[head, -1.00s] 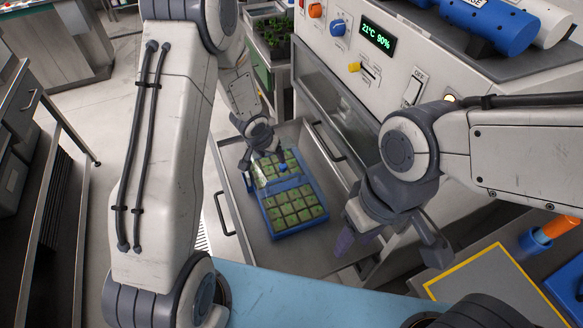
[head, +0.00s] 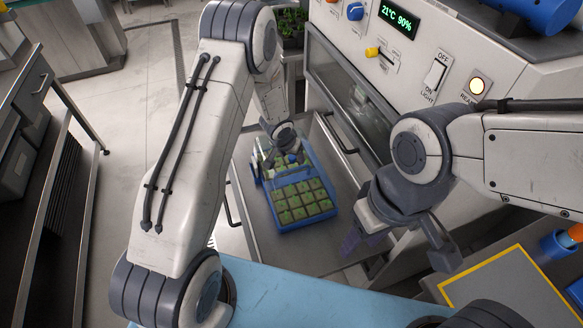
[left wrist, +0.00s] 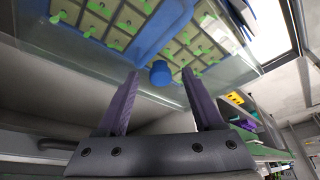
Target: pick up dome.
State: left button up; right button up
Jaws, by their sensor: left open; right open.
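The dome is a clear cover with a blue knob (head: 291,158). It is over the far part of a blue tray (head: 309,220) of green seedlings in cells. In the left wrist view the knob (left wrist: 160,74) shows between my finger tips, and the clear dome wall (left wrist: 75,62) crosses the view. My left gripper (head: 284,155) is open just above the dome, its fingers on either side of the knob without closing on it. Its wrist partly hides the dome in the head view. My right gripper (head: 402,250) is open and empty, right of the tray.
The tray stands in an open grey metal drawer (head: 263,240) below a control panel (head: 440,75) with knobs and switches. A light blue surface (head: 290,295) lies in front. A grey board with a yellow border (head: 490,275) is at the right.

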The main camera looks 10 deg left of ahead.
pick_arm(q)
grip_shut()
jog(key=shift+r, duration=0.1)
